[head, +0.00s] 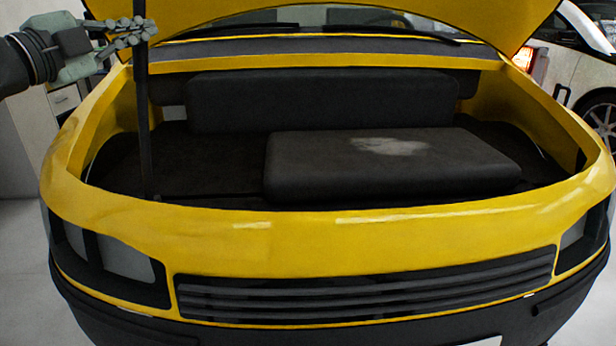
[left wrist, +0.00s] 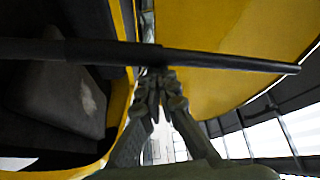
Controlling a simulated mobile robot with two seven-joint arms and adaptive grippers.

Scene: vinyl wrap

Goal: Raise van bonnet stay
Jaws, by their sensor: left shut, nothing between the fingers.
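The bonnet stay (head: 143,120) is a thin black rod. It stands almost upright from the front left edge of the yellow van's open engine bay, and its upper end leaves the head view at the top. In the left wrist view the stay (left wrist: 90,52) crosses from side to side just beyond my fingertips. My left gripper (head: 145,32) is shut and empty, with its fingertips right at the upper stay; I cannot tell whether they touch it. It also shows in the left wrist view (left wrist: 157,90). The raised yellow bonnet (head: 400,8) hangs over the bay. My right gripper is out of view.
The bay holds a long black block (head: 320,100) at the back and a black cover (head: 390,165) with a pale smudge. The yellow front panel (head: 350,235) and grille (head: 370,292) lie nearest me. A white car (head: 575,75) stands behind right.

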